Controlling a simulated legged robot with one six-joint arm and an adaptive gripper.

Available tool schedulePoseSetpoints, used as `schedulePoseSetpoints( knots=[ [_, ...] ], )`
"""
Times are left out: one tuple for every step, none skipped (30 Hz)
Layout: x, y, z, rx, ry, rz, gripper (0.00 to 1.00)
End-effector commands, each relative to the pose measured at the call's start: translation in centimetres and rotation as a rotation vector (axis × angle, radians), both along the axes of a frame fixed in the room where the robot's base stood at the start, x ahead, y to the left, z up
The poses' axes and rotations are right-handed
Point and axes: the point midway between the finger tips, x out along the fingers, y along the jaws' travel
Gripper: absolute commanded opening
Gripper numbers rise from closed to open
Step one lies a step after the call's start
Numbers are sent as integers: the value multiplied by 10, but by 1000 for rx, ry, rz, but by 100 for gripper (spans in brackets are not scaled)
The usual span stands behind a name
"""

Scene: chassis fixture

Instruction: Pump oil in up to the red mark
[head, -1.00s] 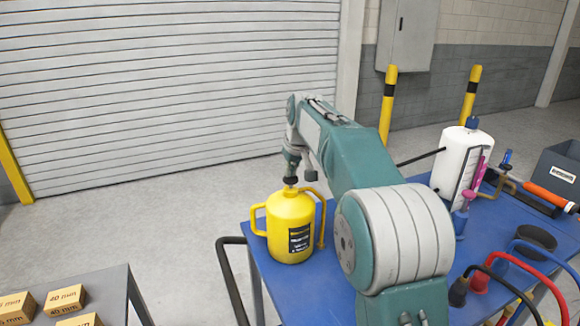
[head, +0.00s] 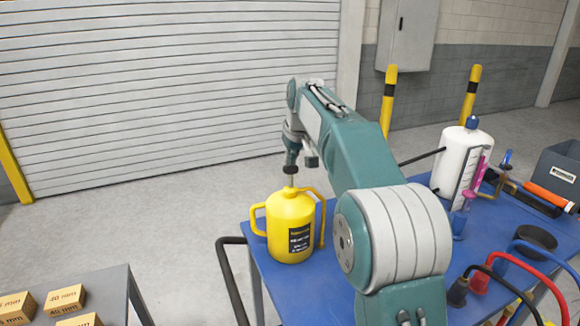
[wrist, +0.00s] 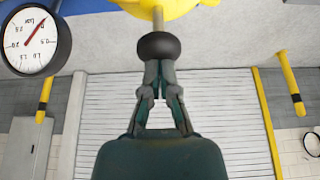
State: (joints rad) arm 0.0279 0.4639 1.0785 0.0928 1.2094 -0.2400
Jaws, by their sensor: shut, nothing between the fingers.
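The rod (wrist: 158,17) and knob (wrist: 158,46) also show in the wrist view, with the yellow can (wrist: 165,6) at the top edge. My gripper (head: 291,161) is shut and empty, directly over the knob; in the wrist view the fingertips (wrist: 158,66) appear to meet it. A white tank (head: 457,165) stands at the back right. I cannot make out a red mark.
The wrist view shows a gauge (wrist: 33,38) with a red needle, inverted. The blue table (head: 340,288) also carries red and black hoses (head: 548,262) and a black cup (head: 536,238). A grey table (head: 120,295) with yellow blocks is at lower left.

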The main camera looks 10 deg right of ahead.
Motion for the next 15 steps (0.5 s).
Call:
schedulePoseSetpoints(
  knots=[
    [0,0,-3,1,2,0,0],
    [0,0,-5,1,2,0,0],
    [0,0,-6,0,1,0,0],
    [0,0,-8,0,0,0,0],
    [0,0,-9,0,0,0,0],
    [0,0,-12,0,1,0,0],
    [0,0,-14,1,2,0,0],
    [0,0,-15,1,2,0,0],
    [0,0,-17,0,1,0,0],
    [0,0,-19,0,1,0,0],
    [0,0,-20,0,1,0,0],
    [0,0,-23,0,3,0,0],
    [0,0,-24,0,3,0,0],
    [0,0,-26,0,3,0,0],
    [0,0,-28,0,3,0,0]
  ],
)
